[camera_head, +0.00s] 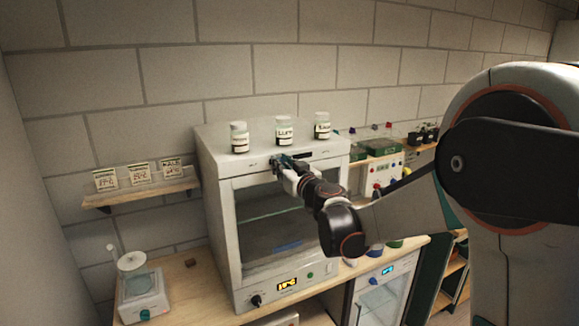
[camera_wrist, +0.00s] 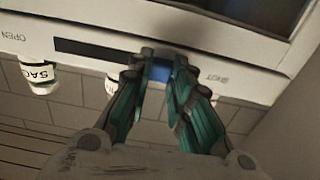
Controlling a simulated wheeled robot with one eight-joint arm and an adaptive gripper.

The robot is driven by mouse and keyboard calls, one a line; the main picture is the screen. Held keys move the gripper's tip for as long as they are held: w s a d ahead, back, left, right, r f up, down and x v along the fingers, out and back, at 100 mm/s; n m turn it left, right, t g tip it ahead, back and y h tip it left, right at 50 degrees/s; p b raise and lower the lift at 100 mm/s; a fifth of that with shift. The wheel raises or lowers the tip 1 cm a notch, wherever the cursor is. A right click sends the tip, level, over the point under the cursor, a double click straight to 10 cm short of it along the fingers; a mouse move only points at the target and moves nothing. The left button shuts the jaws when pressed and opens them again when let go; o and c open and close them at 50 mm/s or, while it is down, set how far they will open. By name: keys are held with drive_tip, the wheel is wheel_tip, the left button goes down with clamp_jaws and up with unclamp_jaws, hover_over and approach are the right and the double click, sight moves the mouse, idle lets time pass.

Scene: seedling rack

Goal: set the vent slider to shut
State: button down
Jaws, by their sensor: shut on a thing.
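The vent slider has a blue knob (camera_wrist: 160,73) in a dark slot (camera_wrist: 90,48) along the top front edge of the white cabinet (camera_head: 222,190). My gripper (camera_wrist: 161,65) is shut on the blue knob, one green-and-black finger on each side. The knob is toward the slot's end by the label that seems to read SHUT (camera_wrist: 215,78); the OPEN label (camera_wrist: 13,36) is at the far end. In the head view my gripper (camera_head: 280,162) is at the slot's left part, with dark slot showing to its right. My fingers hide whether the knob touches the slot's end.
Labelled jars (camera_head: 239,138), (camera_head: 283,131) and (camera_head: 322,126) stand on the cabinet top, close above my gripper. A small shelf with cards (camera_head: 140,192) is at left. A scale-like device (camera_head: 143,295) stands on the bench. A box with knobs (camera_head: 383,172) is at right.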

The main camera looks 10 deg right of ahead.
drive_tip(key=shift+a, duration=0.1)
drive_tip(key=c, duration=1.4)
unclamp_jaws()
drive_tip(key=shift+a, duration=0.2)
drive_tip(key=shift+c, duration=0.2)
drive_tip(key=shift+d, duration=0.15)
drive_tip(key=v, duration=1.2)
